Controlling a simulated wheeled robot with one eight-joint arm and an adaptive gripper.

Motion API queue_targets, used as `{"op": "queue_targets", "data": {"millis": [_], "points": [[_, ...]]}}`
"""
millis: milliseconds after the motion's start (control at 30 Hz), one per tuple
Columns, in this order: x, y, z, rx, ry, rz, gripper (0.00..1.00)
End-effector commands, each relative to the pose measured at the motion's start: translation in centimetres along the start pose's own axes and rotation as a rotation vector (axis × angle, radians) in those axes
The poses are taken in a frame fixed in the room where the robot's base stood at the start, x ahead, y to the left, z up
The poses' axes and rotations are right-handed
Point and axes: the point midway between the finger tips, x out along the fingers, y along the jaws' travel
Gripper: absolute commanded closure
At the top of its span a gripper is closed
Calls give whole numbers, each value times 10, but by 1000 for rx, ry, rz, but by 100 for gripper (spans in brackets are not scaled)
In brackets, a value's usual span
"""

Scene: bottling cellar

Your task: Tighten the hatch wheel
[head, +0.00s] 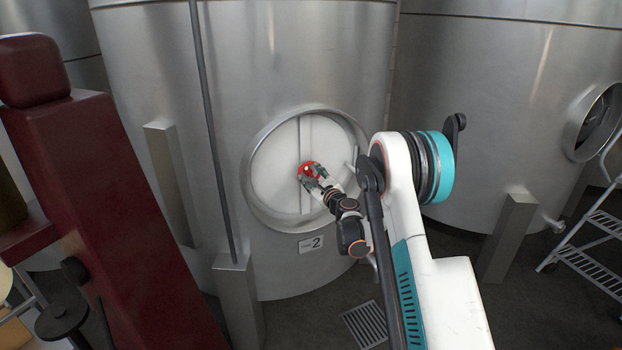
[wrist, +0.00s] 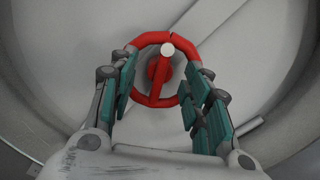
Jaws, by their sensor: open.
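The red hatch wheel (wrist: 155,101) is at the middle of the pale round hatch (head: 274,165) on the steel tank. In the wrist view the wheel shows a red rim, a hub, a bar and a pale round knob (wrist: 167,49) near its top. My gripper (wrist: 158,95) is open, with one green-padded finger on each side of the wheel. The left finger overlaps the rim's left edge in the picture; contact cannot be told. In the head view my gripper (head: 318,180) covers part of the wheel (head: 304,168).
A raised steel collar (head: 250,196) rings the hatch. A plate marked 2 (head: 311,243) is below it. A dark red machine (head: 110,200) stands at the left, and another tank (head: 500,100) at the right. A wheeled rack (head: 598,240) is at the far right.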

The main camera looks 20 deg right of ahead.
Motion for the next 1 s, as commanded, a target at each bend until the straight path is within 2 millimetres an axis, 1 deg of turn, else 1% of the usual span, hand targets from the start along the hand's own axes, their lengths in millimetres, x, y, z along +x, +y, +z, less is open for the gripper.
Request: {"op": "queue_targets", "data": {"millis": [133, 400, 433, 467, 500, 567, 600, 633, 1000], "points": [[8, 0, 0, 0, 0, 0, 56], [10, 0, 0, 0, 0, 0, 56], [10, 0, 0, 0, 0, 0, 58], [10, 0, 0, 0, 0, 0, 65], [10, 0, 0, 0, 0, 0, 74], [10, 0, 0, 0, 0, 0, 88], [10, 0, 0, 0, 0, 0, 97], [10, 0, 0, 0, 0, 0, 99], [9, 0, 0, 36, 0, 0, 100]]}}
